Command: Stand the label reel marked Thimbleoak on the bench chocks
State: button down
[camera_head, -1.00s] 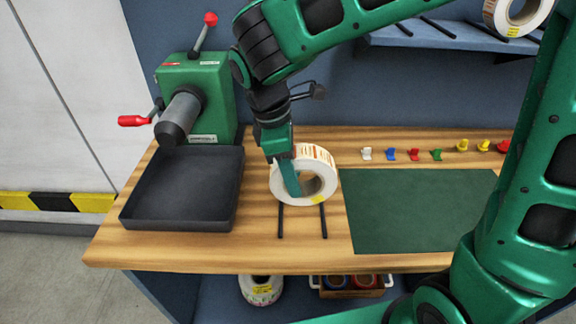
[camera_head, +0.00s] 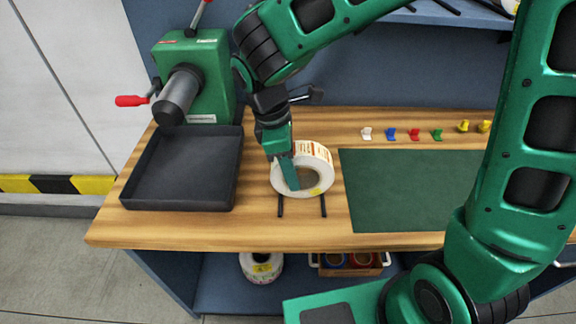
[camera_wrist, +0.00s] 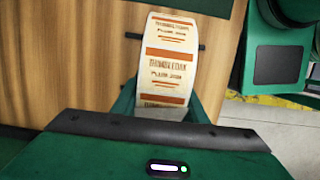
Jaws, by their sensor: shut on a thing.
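My gripper (camera_head: 287,176) is shut on the rim of a white label reel (camera_head: 322,166), its fingers reaching down over the left side. In the wrist view the reel (camera_wrist: 166,60) shows orange-edged labels that read Thimbleoak, between the fingers. In the head view the reel's open core faces the front of the bench and its face looks tilted back. The bench chocks are two thin dark bars (camera_head: 323,206), (camera_head: 281,208). The reel is over their back part, hiding it. I cannot tell whether it touches them.
A black tray (camera_head: 182,203) and a green rewinder (camera_head: 210,75) are on the left. A green mat (camera_head: 410,190) lies to the right, with several coloured clips (camera_head: 390,134) behind it. Another reel (camera_head: 262,266) and a crate (camera_head: 350,268) sit below the bench.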

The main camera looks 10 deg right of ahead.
jog(key=c, duration=1)
grip_release()
